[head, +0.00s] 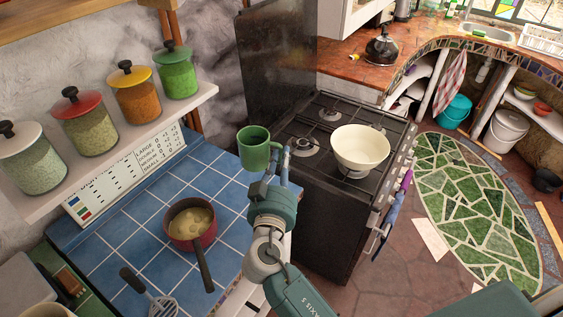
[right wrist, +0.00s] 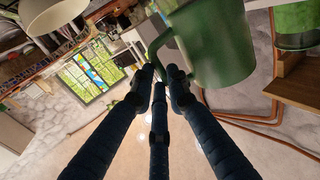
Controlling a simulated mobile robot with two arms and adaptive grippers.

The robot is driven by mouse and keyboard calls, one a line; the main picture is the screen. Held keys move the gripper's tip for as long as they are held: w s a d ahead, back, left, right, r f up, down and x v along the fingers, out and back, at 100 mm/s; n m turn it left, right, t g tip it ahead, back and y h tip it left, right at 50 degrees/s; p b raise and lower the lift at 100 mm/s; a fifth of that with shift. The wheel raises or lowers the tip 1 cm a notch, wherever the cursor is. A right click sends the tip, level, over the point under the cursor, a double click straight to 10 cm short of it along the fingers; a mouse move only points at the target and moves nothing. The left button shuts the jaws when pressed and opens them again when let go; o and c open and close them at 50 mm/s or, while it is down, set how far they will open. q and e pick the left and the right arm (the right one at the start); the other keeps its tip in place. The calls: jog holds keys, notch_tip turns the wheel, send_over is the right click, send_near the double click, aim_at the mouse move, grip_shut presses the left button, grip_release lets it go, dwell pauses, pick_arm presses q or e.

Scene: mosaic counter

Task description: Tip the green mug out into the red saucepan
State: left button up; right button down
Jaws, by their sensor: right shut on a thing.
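The green mug (head: 254,149) is held upright above the far right part of the blue tiled counter. My right gripper (head: 280,156) is shut on its handle. The mug also shows large and close in the right wrist view (right wrist: 215,48), with the fingers at its handle. The mug's contents cannot be seen. The red saucepan (head: 183,243) stands on the blue tiles, nearer and left of the mug. It holds something pale yellow, and its dark handle points toward the front right. The mug is apart from the saucepan. My left gripper is not in view.
A slotted spatula (head: 162,304) lies on the tiles in front of the saucepan. A shelf (head: 120,150) with several lidded jars runs along the wall at left. A stove (head: 330,185) with a cream bowl (head: 360,148) stands to the right. Bare blue tiles (head: 200,177) lie behind the saucepan.

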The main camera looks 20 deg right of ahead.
aim_at(254, 169)
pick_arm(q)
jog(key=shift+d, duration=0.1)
pick_arm(e)
jog(key=c, duration=2.4)
grip_release()
jog(key=shift+c, duration=0.2)
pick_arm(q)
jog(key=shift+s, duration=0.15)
pick_arm(e)
grip_shut()
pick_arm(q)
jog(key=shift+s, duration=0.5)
